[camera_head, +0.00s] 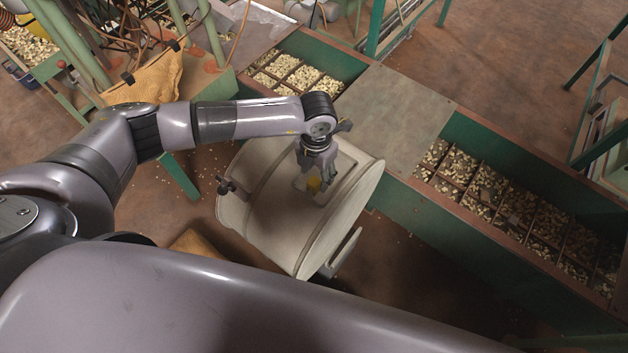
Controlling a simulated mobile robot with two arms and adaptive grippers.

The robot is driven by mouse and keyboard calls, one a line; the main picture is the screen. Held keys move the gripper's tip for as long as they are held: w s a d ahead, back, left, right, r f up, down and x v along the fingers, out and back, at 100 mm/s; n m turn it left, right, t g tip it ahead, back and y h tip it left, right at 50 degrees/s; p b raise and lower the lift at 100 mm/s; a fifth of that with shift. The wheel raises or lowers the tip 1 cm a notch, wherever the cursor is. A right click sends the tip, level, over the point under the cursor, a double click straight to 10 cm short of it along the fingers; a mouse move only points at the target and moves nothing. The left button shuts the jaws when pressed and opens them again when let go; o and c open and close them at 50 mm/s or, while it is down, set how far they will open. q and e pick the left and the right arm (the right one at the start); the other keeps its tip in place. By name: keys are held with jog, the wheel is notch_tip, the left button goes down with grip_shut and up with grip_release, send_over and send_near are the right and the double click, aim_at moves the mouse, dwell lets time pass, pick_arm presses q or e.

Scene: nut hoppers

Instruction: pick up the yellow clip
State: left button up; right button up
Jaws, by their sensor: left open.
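The yellow clip (313,184) is a small yellow thing on top of the pale drum (258,190). It lies at a light rectangular patch on the drum, and its lower outline is hard to make out. My left gripper (318,181) points down over the drum, with its fingers open around or just above the clip. I cannot tell whether the fingers touch it. The fingers hide part of the clip. My right gripper is not in view.
Green hoppers with compartments of nuts stand behind (300,75) and to the right (520,205) of the drum, joined by a flat board (395,110). A tan sack (150,82) hangs at the upper left. Brown floor is open at the upper right.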

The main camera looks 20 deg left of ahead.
aim_at(314, 182)
pick_arm(q)
jog(key=f, duration=0.1)
jog(key=f+p, duration=0.1)
jog(key=f, duration=0.2)
jog(key=shift+a+f+p, duration=0.25)
jog(key=shift+f+p, duration=0.05)
jog(key=shift+p, duration=0.1)
jog(key=shift+f, duration=0.5)
jog(key=c, duration=1)
jog(key=shift+r, duration=0.1)
jog(key=shift+c, duration=0.2)
notch_tip(314, 182, up, 20)
jog(key=b, duration=0.3)
jog(key=shift+b, duration=0.35)
